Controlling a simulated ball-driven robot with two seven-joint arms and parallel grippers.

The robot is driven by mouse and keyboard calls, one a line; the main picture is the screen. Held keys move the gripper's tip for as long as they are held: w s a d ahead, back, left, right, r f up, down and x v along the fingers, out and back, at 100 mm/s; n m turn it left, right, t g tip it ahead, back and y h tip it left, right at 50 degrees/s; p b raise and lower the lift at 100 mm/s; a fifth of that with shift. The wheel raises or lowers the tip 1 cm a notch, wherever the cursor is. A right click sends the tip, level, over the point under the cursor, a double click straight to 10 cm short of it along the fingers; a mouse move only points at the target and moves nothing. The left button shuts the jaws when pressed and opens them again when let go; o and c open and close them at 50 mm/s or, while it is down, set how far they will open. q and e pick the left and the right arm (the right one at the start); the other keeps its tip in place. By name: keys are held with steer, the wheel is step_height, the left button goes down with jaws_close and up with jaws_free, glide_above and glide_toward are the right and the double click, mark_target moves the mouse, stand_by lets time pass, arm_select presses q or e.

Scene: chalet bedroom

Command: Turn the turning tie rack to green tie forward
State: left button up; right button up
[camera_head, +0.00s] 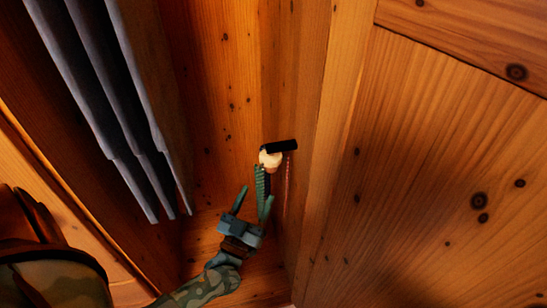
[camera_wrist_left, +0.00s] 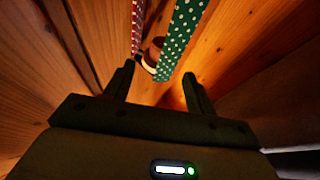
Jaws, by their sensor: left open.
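The turning tie rack has a pale round hub (camera_head: 270,159) with a black bar (camera_head: 281,146), mounted by the wooden wall in the head view. A green tie (camera_head: 260,180) hangs on its left side and a thin red tie (camera_head: 288,174) on its right. In the left wrist view the green tie (camera_wrist_left: 181,38) has white dots, and the red dotted tie (camera_wrist_left: 138,28) hangs to its left. My left gripper (camera_head: 256,193) is open just below the hub, its fingers around the green tie's lower part in the picture; contact cannot be told. My right gripper is out of view.
Grey hanging cloths (camera_head: 105,100) fill the upper left. A wooden panel (camera_head: 440,180) stands close on the right, beside an upright post (camera_head: 335,120). The space around the rack is a narrow wooden corner.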

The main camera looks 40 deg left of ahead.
mark_target(273, 159)
arm_select(q)
steer(key=b+x, duration=0.1)
steer(key=x, duration=1.1)
steer(key=shift+w, duration=0.25)
